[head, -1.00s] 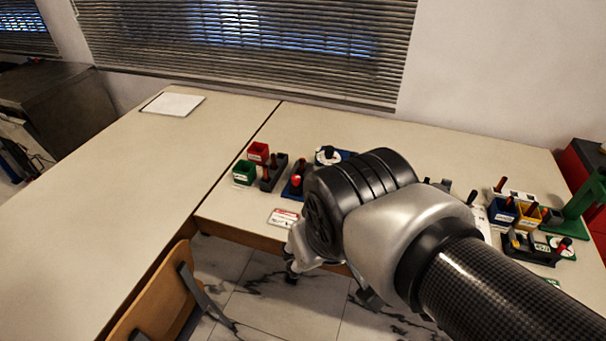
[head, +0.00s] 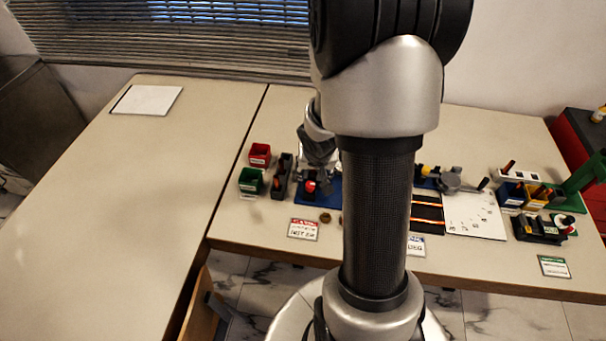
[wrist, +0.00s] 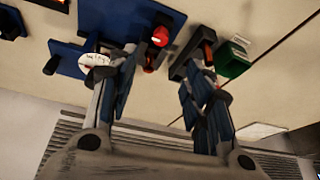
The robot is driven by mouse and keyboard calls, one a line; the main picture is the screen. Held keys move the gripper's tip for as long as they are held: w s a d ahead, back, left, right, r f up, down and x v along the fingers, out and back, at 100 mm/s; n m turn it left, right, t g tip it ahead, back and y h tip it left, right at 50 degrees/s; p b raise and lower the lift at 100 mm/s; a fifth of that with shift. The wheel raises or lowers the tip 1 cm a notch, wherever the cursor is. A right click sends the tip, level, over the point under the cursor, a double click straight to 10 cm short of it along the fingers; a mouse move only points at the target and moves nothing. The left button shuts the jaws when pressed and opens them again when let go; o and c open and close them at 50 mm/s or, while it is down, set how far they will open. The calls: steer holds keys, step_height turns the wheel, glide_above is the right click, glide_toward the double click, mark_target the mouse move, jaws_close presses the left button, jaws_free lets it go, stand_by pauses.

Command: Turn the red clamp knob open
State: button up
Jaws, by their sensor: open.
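The red clamp knob (head: 310,186) stands on a blue base plate (head: 330,198) on the right-hand table. In the wrist view a bright red knob (wrist: 160,38) shows just beyond and between my fingertips, nearer the left finger, with more red on a dark part below it. My gripper (wrist: 165,62) is open, with a clear gap between its fingers. In the head view my gripper (head: 317,158) hangs close above and behind the knob, partly covering its fixture. I cannot tell whether a finger touches it.
Red (head: 260,154) and green (head: 250,181) bins and a dark tool holder (head: 282,176) stand left of the knob. A white dial (wrist: 94,60) lies near my left finger. A red-lettered card (head: 303,229) lies in front. My arm hides the middle of the table.

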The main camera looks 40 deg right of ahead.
mark_target(310, 185)
steer(key=b+x, duration=0.9)
steer(key=x, duration=0.7)
steer(key=shift+c, duration=0.3)
steer(key=c, duration=1)
